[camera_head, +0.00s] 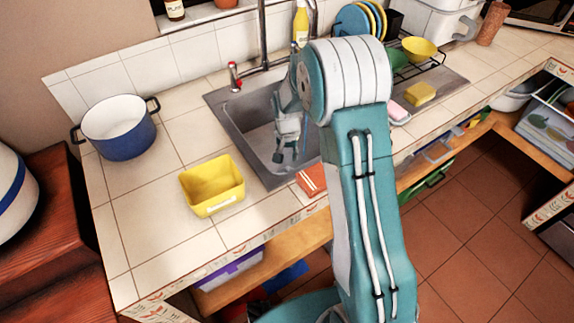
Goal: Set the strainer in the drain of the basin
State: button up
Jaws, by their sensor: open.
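The grey metal basin (247,122) is sunk into the tiled counter. My arm reaches over its right side, and my gripper (291,152) points down inside it, with its dark fingertips low near the basin floor. The fingers look apart. I cannot make out the strainer as a separate thing; it may be hidden by my gripper or arm. The drain is not clearly visible either, and my gripper and arm cover much of the basin's right part.
A yellow tub (212,187) and a blue pot (118,128) stand on the counter (150,215) left of the basin. A yellow sponge (421,93) and dish rack are right.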

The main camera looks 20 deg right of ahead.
aim_at(287, 167)
jog(key=s+r+n+t, duration=0.1)
jog(key=s+r, duration=0.4)
jog(key=r, duration=0.6)
jog(key=s+r+n+t, duration=0.1)
jog(key=s+r+t, duration=0.1)
jog(key=s+r, duration=0.6)
jog(key=s+r+n+t, duration=0.1)
jog(key=s+r, duration=0.3)
jog(key=s, duration=0.3)
jog(key=s+r+n+t, duration=0.1)
jog(key=s+r, duration=0.3)
jog(key=s, duration=0.4)
jog(key=shift+r+n+t, duration=0.15)
jog(key=shift+n+t, duration=0.15)
jog(key=shift+n, duration=0.4)
jog(key=shift+a, duration=0.1)
